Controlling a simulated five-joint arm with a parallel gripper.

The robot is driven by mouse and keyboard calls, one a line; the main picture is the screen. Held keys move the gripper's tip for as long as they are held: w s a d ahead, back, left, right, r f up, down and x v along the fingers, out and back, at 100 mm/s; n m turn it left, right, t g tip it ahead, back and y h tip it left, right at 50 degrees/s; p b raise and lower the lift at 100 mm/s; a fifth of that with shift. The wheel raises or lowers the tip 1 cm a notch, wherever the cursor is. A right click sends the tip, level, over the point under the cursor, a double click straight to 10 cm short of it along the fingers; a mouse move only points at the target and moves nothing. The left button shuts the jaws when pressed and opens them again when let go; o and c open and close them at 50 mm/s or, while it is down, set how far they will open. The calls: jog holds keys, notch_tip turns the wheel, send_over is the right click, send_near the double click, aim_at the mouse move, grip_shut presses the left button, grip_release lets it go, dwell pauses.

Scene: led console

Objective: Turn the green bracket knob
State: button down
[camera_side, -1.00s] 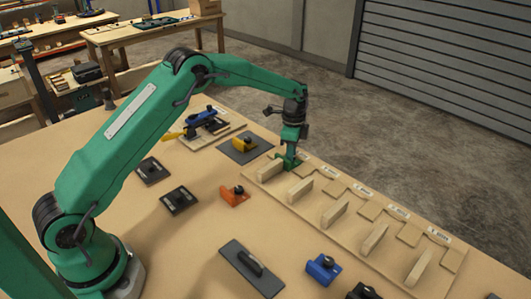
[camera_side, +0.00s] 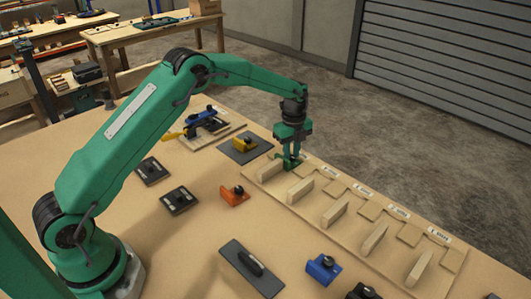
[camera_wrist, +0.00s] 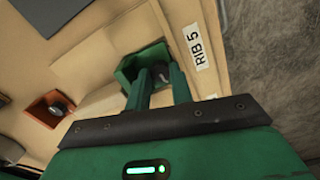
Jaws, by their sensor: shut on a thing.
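The green bracket (camera_side: 293,164) sits at the far end of the wooden rib board (camera_side: 330,187), beside the label "RIB 5" (camera_wrist: 195,47). The wrist view shows its green body (camera_wrist: 130,68) and its dark round knob (camera_wrist: 160,72). My gripper (camera_side: 290,156) points down over the bracket. In the wrist view its two green fingers (camera_wrist: 160,80) stand on either side of the knob and are shut on it. The fingers hide part of the knob and bracket.
Several upright wooden ribs (camera_side: 335,213) line the board. A yellow bracket (camera_side: 244,144) on a dark plate and a blue-and-yellow clamp (camera_side: 203,122) stand left of my gripper. An orange bracket (camera_side: 235,196) and a blue bracket (camera_side: 323,268) stand nearer on the table.

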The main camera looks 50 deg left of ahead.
aim_at(292, 156)
jog(key=shift+d+r, duration=0.1)
jog(key=shift+r, duration=0.15)
dwell(0.4)
jog(key=c, duration=1.5)
grip_release()
jog(key=shift+f, duration=0.1)
notch_tip(292, 156, up, 7)
jog(key=shift+r, duration=0.4)
